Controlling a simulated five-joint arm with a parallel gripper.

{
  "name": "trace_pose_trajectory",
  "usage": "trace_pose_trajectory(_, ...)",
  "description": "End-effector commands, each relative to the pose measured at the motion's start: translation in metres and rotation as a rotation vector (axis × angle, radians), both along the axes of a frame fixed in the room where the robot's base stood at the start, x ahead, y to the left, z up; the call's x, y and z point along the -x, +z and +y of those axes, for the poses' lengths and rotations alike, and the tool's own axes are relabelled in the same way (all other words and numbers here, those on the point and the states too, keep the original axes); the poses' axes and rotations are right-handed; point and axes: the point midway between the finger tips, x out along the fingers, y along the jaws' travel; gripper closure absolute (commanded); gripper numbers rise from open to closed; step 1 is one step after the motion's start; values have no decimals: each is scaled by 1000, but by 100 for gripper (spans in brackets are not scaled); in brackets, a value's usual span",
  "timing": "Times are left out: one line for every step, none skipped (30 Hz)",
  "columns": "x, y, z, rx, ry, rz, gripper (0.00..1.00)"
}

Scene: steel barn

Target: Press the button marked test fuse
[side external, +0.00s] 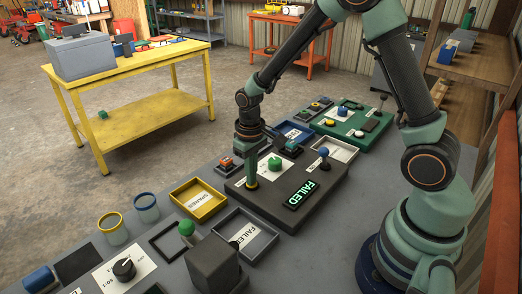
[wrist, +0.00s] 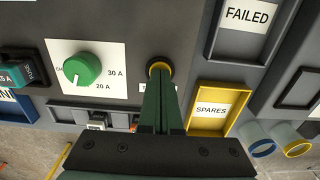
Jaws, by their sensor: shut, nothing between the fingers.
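The dark test box (side external: 240,194) carries a round button with a yellow ring (wrist: 160,64) at its corner. In the wrist view a label beside the button is mostly covered by my fingers, so its words cannot be read. My gripper (side external: 251,178) is shut and empty, pointing down, with its tips over the button. The tips appear to touch the button (side external: 251,185); how far it is pressed is hidden. A green dial (wrist: 82,68) on a white plate marked 30 A and 20 A sits beside it. A lit green display (side external: 300,194) on the box reads FAILED.
A yellow SPARES tray (side external: 178,194) and a grey FAILED tray (side external: 270,246) stand close to the box. A blue-topped lever (side external: 324,153) rises from the box. A green panel (side external: 345,134) with controls lies behind. Jars (side external: 146,208) stand at left.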

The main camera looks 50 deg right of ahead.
Motion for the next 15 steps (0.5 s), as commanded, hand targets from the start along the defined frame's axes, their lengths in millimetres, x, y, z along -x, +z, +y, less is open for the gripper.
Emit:
trace_pose_trajectory(0, 0, 0, 0, 0, 0, 100)
trace_pose_trajectory(0, 0, 0, 0, 0, 0, 100)
trace_pose_trajectory(0, 0, 0, 0, 0, 0, 100)
trace_pose_trajectory(0, 0, 0, 0, 0, 0, 100)
trace_pose_trajectory(0, 0, 0, 0, 0, 0, 100)
trace_pose_trajectory(0, 0, 0, 0, 0, 0, 100)
trace_pose_trajectory(0, 1, 0, 0, 0, 0, 100)
trace_pose_trajectory(0, 2, 0, 0, 0, 0, 100)
trace_pose_trajectory(0, 4, 0, 0, 0, -1, 100)
trace_pose_trajectory(0, 6, 0, 0, 0, -1, 100)
trace_pose_trajectory(0, 8, 0, 0, 0, -1, 100)
trace_pose_trajectory(-1, 11, 0, 0, 0, -2, 100)
trace_pose_trajectory(-1, 13, 0, 0, 0, -2, 100)
trace_pose_trajectory(-1, 15, 0, 0, 0, -2, 100)
trace_pose_trajectory(0, 18, 0, 0, 0, -2, 100)
